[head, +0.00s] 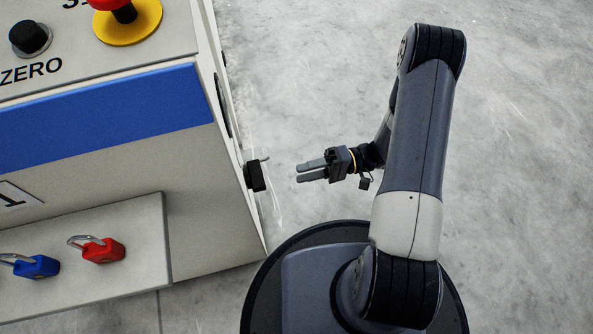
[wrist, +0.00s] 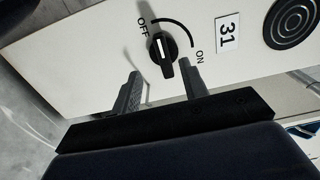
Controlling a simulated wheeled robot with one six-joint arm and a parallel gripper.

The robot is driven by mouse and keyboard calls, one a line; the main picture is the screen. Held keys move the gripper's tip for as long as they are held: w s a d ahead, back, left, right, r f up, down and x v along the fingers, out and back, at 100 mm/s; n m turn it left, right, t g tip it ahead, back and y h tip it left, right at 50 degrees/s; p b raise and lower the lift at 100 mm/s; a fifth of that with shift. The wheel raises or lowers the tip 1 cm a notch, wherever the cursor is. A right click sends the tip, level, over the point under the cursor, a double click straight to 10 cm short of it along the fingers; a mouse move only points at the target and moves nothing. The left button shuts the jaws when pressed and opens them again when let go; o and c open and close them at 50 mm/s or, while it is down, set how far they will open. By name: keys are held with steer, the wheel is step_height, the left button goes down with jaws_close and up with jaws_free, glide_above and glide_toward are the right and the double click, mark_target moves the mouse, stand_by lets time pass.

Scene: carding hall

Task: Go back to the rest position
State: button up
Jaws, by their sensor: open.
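My gripper (head: 311,172) is open and empty in the head view. It points left at the side of a white machine cabinet and is apart from it by a small gap. In the wrist view my gripper (wrist: 165,92) has its two fingers spread, with a black rotary knob (wrist: 163,48) showing beyond and between them. The knob sits on the white panel between the marks OFF and ON, and its white line is near upright in the picture. In the head view a black part (head: 255,176) sticks out from the cabinet's side, in front of the fingertips.
The cabinet (head: 200,235) fills the left, with a red button on a yellow base (head: 128,20) on top. A shelf (head: 140,270) holds a red padlock (head: 103,250) and a blue padlock (head: 38,267). Floor (head: 520,200) at right is clear.

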stand_by(0.3)
steer(key=b+x, duration=0.2)
steer(key=x, duration=0.8)
steer(key=shift+a+b, duration=0.4)
steer(key=p+v, duration=0.3)
steer(key=v, duration=0.7)
steer(key=s+a+r+m, duration=0.1)
steer(key=s+a+m, duration=0.1)
steer(key=a, duration=0.7)
steer(key=shift+s+a+m+p, duration=0.2)
steer(key=shift+a+m+p, duration=0.15)
steer(key=shift+m, duration=0.45)
